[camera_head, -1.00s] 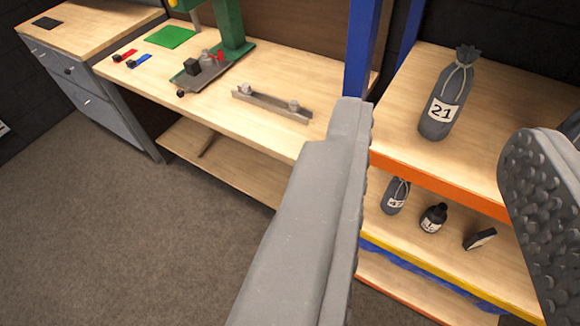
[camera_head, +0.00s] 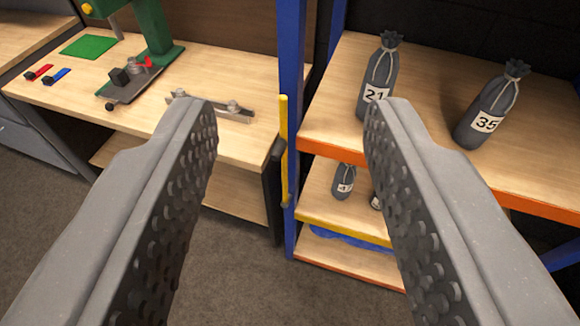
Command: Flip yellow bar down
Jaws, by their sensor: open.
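A thin yellow bar (camera_head: 284,150) stands upright against the blue shelf post, between the workbench and the shelf unit. My gripper (camera_head: 290,105) is open and empty. Its two grey studded fingers show large in the foreground, one on each side of the picture. The yellow bar shows in the gap between the fingers, farther away than they are, and no contact with it shows. A dark piece beside the bar's lower part is partly in shadow, and how the bar is mounted cannot be told.
The shelf unit (camera_head: 440,165) at right bears grey numbered bags, including bag 35 (camera_head: 490,105). The workbench (camera_head: 200,75) at left carries a green drill press (camera_head: 152,35), a metal bar (camera_head: 225,110) and small red and blue pieces. Carpet floor is clear in front.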

